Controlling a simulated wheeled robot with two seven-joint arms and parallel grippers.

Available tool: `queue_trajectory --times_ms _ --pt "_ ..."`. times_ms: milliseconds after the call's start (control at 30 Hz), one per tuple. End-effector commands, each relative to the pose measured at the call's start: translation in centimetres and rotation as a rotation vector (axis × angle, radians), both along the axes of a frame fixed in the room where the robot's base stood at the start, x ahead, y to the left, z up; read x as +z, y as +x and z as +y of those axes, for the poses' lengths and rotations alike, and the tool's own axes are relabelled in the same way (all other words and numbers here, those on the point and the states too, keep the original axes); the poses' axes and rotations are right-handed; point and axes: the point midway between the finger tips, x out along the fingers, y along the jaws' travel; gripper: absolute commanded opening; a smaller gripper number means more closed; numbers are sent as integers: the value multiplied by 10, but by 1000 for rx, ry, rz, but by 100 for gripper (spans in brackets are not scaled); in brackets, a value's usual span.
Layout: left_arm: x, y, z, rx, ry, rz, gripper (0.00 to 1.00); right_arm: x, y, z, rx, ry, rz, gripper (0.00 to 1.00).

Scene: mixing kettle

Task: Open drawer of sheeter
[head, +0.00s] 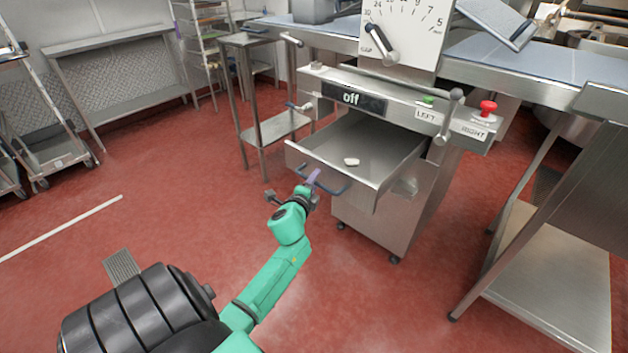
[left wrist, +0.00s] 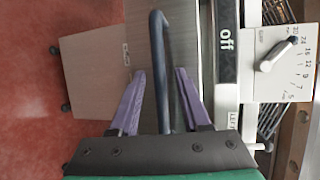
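The sheeter's drawer (head: 370,150) is pulled out of the steel body, showing its inside in the head view. Its dark blue bar handle (head: 337,190) is on the front panel. My left gripper (head: 313,179) is at the left part of this handle. In the left wrist view, the handle (left wrist: 158,45) runs between the two purple fingers of the left gripper (left wrist: 159,78). The fingers are apart, with gaps beside the bar, so the gripper is open around it. My right gripper is not in view.
A small white object (head: 351,162) lies in the drawer. Above it is the control panel (head: 352,98) reading "off", with a red button (head: 488,107). A steel table (head: 560,230) stands at right, a small steel stand (head: 270,128) behind left.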

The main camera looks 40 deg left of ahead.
Motion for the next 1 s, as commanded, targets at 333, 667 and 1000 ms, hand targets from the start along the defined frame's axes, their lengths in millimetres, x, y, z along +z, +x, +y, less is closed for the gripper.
queue_trajectory --times_ms 333,667,1000 --pt "2 -14 -6 -1 0 2 47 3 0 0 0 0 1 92" --pt "17 -93 -41 2 -3 4 47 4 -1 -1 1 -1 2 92" --pt "27 -131 -59 1 1 0 47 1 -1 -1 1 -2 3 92"
